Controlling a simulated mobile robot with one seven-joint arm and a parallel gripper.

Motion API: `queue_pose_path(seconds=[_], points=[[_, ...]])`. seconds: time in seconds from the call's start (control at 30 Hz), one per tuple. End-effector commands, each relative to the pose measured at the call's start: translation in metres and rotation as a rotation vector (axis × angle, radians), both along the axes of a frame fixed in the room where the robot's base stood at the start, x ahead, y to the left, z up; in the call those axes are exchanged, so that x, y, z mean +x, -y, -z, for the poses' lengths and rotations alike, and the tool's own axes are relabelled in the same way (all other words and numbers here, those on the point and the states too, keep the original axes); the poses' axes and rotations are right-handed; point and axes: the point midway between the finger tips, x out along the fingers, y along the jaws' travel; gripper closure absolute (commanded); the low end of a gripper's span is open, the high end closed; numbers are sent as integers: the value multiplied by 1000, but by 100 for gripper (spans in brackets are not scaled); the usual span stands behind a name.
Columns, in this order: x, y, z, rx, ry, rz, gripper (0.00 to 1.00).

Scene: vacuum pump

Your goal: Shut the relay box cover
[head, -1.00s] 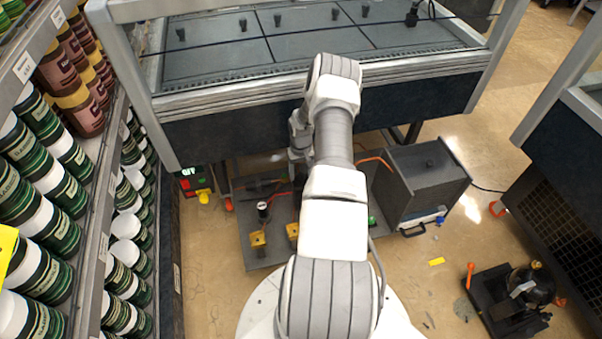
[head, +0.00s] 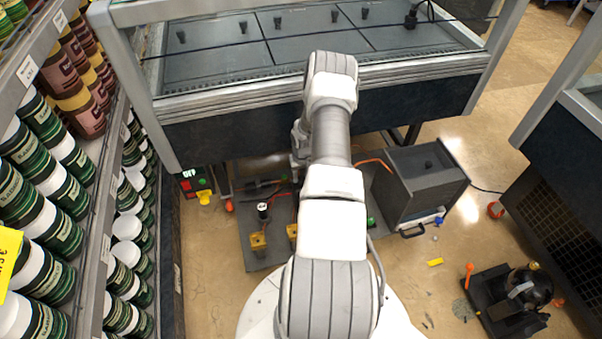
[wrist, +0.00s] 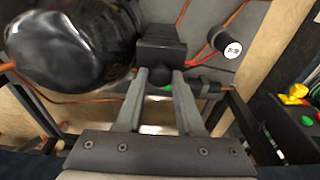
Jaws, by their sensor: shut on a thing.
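In the wrist view, my gripper (wrist: 160,82) has its two fingers closed on a dark round knob (wrist: 157,76). The knob sits against the near side of a small dark block (wrist: 160,47), which looks like the relay box with its cover. I cannot tell the cover's edge or how far open it stands. In the head view my arm hides this block and my fingertips.
A glossy black tank (wrist: 68,45) stands close left of the fingers. A white-capped cylinder (wrist: 226,40) with red wires is at right. In the head view, a large dark box (head: 420,185) stands right of my arm, below a long counter (head: 230,132). Shelves of cans line the left.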

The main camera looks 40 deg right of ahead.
Motion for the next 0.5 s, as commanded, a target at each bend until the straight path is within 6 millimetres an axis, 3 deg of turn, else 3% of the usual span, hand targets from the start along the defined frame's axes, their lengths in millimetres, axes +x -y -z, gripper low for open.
queue_pose_path(seconds=[0.5], points=[[-6,-4,5,-67,124,0,100]])
